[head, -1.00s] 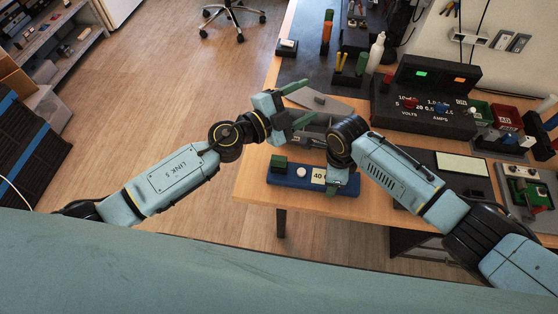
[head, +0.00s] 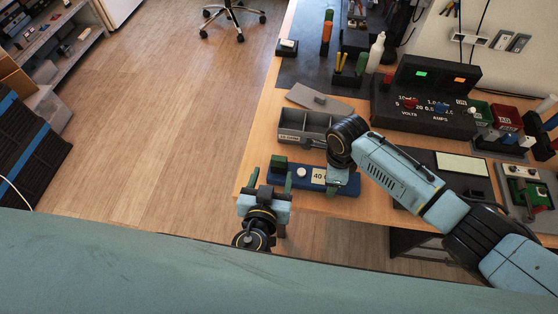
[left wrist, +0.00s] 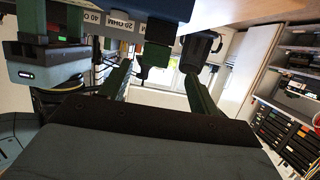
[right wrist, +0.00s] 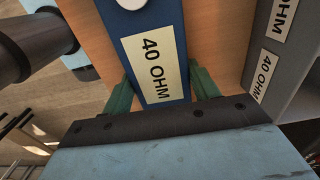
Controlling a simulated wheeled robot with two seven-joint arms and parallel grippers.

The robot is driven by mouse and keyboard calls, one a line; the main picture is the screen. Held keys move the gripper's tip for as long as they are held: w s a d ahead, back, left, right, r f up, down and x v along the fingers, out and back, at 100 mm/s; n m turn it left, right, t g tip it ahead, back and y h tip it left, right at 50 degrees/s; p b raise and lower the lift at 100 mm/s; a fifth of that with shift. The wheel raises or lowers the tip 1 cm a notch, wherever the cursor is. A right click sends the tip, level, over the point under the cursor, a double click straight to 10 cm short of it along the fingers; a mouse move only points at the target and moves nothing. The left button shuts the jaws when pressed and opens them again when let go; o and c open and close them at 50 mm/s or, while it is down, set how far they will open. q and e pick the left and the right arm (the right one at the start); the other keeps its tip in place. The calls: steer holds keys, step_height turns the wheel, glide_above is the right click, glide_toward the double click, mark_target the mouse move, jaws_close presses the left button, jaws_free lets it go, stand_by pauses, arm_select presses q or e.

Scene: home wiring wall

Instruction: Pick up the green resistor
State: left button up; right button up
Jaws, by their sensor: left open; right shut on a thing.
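The green resistor (head: 279,161) is a small green block at the left end of a blue board (head: 345,188) with a white knob and a 40 OHM label. My left gripper (head: 269,184) is open and empty, low at the board's left end on my side. In the left wrist view the green block (left wrist: 157,55) shows between and beyond the spread fingers, apart from them. My right gripper (right wrist: 165,92) is shut on the blue board, its fingers along both sides by the label (right wrist: 158,68).
A grey compartment case (head: 305,140) stands just behind the board, its lid (head: 320,100) lying beyond. A black volts and amps meter (head: 425,105) is at the back right. The table's left edge is close to the board; open floor (head: 170,130) lies left.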

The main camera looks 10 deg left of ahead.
mark_target(278, 163)
arm_select(q)
steer(key=x, duration=0.8)
steer(key=shift+w+d+f, duration=0.2)
steer(key=shift+w+d, duration=0.15)
steer(key=c, duration=1.1)
steer(key=shift+o, duration=0.2)
step_height(278, 163, up, 10)
arm_select(e)
steer(key=o, duration=1.2)
steer(key=shift+r, duration=0.1)
